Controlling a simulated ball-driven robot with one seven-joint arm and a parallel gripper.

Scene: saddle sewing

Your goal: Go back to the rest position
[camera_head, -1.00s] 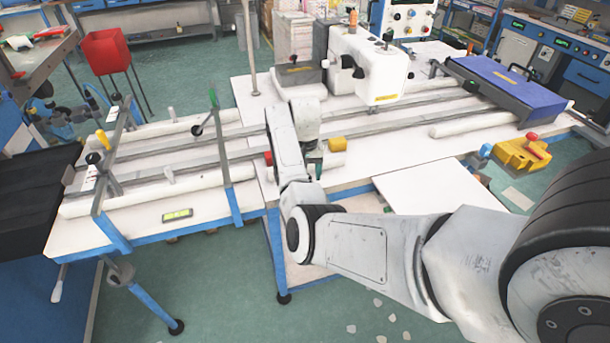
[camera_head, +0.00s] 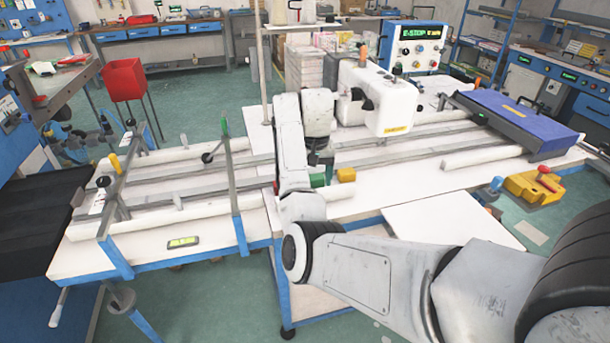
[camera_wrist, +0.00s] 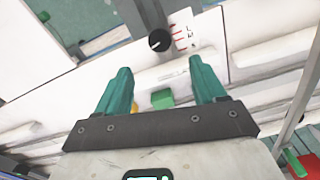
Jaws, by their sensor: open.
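My arm reaches over the white sewing table (camera_head: 380,192) in the head view, with its forearm raised in front of the white sewing machine (camera_head: 385,95). My gripper (camera_wrist: 161,72) shows in the wrist view as two teal fingers spread apart with nothing held between them. In the head view the gripper is small and partly hidden by my arm. The wrist view shows the green block (camera_wrist: 162,98) beyond the gap between the fingers; the yellow one is mostly hidden by the left finger.
Rails run across the table with white padded rolls (camera_head: 490,157) along them. A thin post (camera_head: 258,60) stands left of the machine.

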